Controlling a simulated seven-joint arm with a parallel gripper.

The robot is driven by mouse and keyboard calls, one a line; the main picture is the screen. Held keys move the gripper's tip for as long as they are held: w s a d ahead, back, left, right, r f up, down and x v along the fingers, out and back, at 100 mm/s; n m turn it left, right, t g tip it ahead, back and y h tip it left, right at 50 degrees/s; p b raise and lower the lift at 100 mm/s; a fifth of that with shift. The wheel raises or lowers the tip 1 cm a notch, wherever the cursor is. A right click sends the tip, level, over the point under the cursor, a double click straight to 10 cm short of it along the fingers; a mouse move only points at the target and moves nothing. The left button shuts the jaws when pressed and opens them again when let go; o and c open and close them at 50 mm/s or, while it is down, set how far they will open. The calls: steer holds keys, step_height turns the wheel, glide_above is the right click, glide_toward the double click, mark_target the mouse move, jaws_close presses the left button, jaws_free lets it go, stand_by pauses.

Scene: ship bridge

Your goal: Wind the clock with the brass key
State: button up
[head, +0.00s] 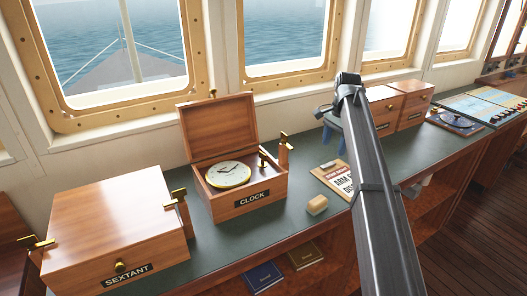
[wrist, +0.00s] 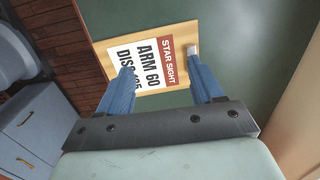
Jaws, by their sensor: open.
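The clock (head: 228,174) has a round white dial with a brass rim and lies face up in an open wooden box labelled CLOCK (head: 250,199). Its lid (head: 217,128) stands raised at the back. A small brass piece (head: 264,159) shows at the right inside the box; I cannot tell whether it is the key. My gripper (head: 334,146) is to the right of the box, above the counter. In the wrist view my gripper (wrist: 162,72) is open and empty, its blue fingers pointing toward a clipboard.
The clipboard (head: 328,172) lies on the green counter, beside a small tan block (head: 317,205). More wooden boxes (head: 384,107) stand behind my arm. Windows line the back.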

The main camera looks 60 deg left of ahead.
step_height(320, 180, up, 12)
steer(key=f+n, duration=0.1)
steer(key=n, duration=0.1)
glide_above(263, 159)
steer(key=f, duration=1.3)
steer(key=shift+w+a+f, duration=0.1)
steer(key=shift+a, duration=0.2)
steer(key=c, duration=1.1)
